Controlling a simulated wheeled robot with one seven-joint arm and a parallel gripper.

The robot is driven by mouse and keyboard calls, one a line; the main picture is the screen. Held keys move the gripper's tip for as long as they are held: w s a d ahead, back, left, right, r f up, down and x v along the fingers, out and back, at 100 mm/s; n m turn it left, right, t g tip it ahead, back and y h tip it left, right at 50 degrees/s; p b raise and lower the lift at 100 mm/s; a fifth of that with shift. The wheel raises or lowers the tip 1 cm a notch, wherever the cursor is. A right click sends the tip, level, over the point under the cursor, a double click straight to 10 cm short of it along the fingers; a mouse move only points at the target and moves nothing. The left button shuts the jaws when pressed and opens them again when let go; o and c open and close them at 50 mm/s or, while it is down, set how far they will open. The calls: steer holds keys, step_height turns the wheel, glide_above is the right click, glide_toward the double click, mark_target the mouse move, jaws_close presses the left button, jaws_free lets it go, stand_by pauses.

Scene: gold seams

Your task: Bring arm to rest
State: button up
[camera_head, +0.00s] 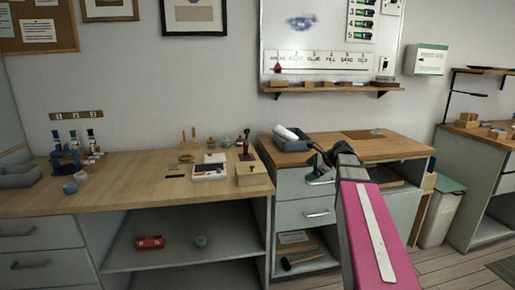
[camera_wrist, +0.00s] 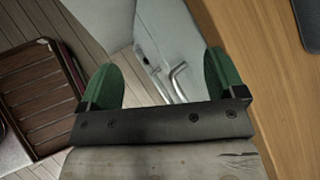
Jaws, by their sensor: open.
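My gripper (camera_head: 320,164) is in front of the right-hand cabinet (camera_head: 291,187), close to the front edge of its wooden top. My arm, with a pink link, rises from the lower right of the head view to it. In the wrist view my gripper (camera_wrist: 160,80) shows two green fingers spread wide apart. Nothing is between them. Behind them are a pale cabinet front and metal drawer handles (camera_wrist: 178,82).
The left workbench (camera_head: 130,180) carries a white tray (camera_head: 209,172), a wooden block (camera_head: 251,174) and small bottles. A grey bin (camera_head: 291,140) stands on the right-hand top. A waste bin (camera_head: 441,214) stands right of the cabinet. Some wooden floor shows at lower right.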

steer(key=s+a+f+n+g+h, duration=0.2)
steer(key=s+f+n+h, duration=0.2)
steer(key=s+f+n, duration=0.5)
steer(key=s+a+f+n+g+h, duration=0.2)
steer(key=s+f+n+g+h, duration=0.1)
steer(key=s+f+n, duration=0.6)
steer(key=s+f+h, duration=0.1)
steer(key=s+f, duration=0.3)
steer(key=f, duration=0.3)
steer(key=shift+s+a+f, duration=0.25)
steer(key=shift+a+f, duration=0.1)
steer(key=shift+f, duration=0.05)
